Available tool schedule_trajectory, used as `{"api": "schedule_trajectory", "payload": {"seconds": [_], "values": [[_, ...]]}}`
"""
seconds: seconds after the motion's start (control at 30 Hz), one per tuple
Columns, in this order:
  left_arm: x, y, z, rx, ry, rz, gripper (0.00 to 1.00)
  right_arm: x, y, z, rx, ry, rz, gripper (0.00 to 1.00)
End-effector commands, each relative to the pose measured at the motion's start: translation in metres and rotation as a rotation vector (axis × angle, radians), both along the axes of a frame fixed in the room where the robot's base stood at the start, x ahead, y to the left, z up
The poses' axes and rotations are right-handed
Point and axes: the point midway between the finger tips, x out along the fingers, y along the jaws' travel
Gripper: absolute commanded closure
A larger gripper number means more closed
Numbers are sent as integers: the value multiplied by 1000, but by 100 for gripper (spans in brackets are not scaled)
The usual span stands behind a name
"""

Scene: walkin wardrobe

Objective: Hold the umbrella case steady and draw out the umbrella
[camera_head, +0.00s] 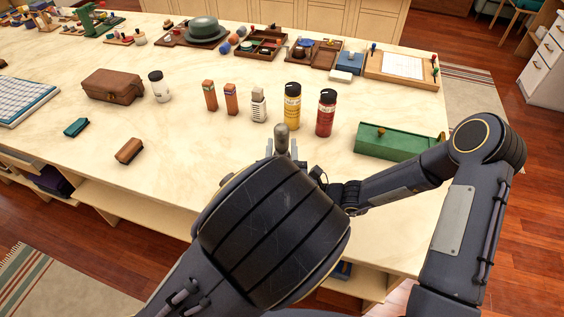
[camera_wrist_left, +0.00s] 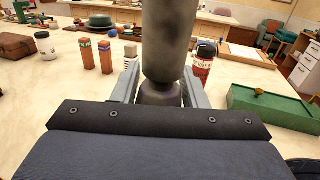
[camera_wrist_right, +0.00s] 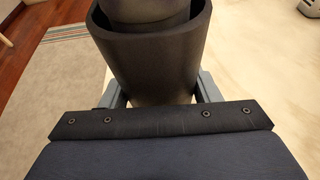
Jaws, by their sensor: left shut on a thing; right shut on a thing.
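The umbrella's grey, rounded handle (camera_head: 281,133) stands upright above the table in the head view. My left gripper (camera_head: 281,150) is shut around it. In the left wrist view the grey handle (camera_wrist_left: 168,45) narrows to a dark neck between the fingers. The dark, open-topped umbrella case (camera_wrist_right: 155,75) fills the top of the right wrist view, and my right gripper (camera_wrist_right: 157,92) is shut on it. A dark round part of the umbrella (camera_wrist_right: 145,10) sits inside the case's mouth. In the head view my left arm hides the case and the right gripper's fingertips.
A yellow bottle (camera_head: 292,103), a red bottle (camera_head: 326,113) and a white ribbed bottle (camera_head: 258,105) stand just behind the handle. A green box (camera_head: 397,142) lies to the right. A brown case (camera_head: 112,87) is on the left. The table's left front is mostly clear.

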Motion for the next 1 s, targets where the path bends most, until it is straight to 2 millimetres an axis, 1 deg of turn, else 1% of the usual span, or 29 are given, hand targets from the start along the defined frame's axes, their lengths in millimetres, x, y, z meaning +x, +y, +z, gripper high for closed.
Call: {"api": "schedule_trajectory", "payload": {"seconds": [0.03,0.2,0.3,0.4,0.5,0.6,0.87,0.9,1.0], "values": [[0,0,17,-12,-5,0,100,0,0,0,0,0,0,68],[0,0,62,-11,-5,-2,100,0,0,0,0,0,0,68],[0,0,83,-9,-4,-1,100,0,0,0,0,0,0,68],[0,0,99,-6,-4,-1,100,0,0,0,0,0,0,68],[0,0,110,-4,-2,0,100,0,0,0,0,0,0,68],[0,0,115,-1,-1,0,100,0,0,0,0,0,0,68],[0,0,117,1,0,0,100,0,0,0,0,0,0,68],[0,0,117,1,0,0,100,0,0,0,0,0,0,43],[0,0,117,1,-1,0,100,0,0,0,0,0,0,30]]}}
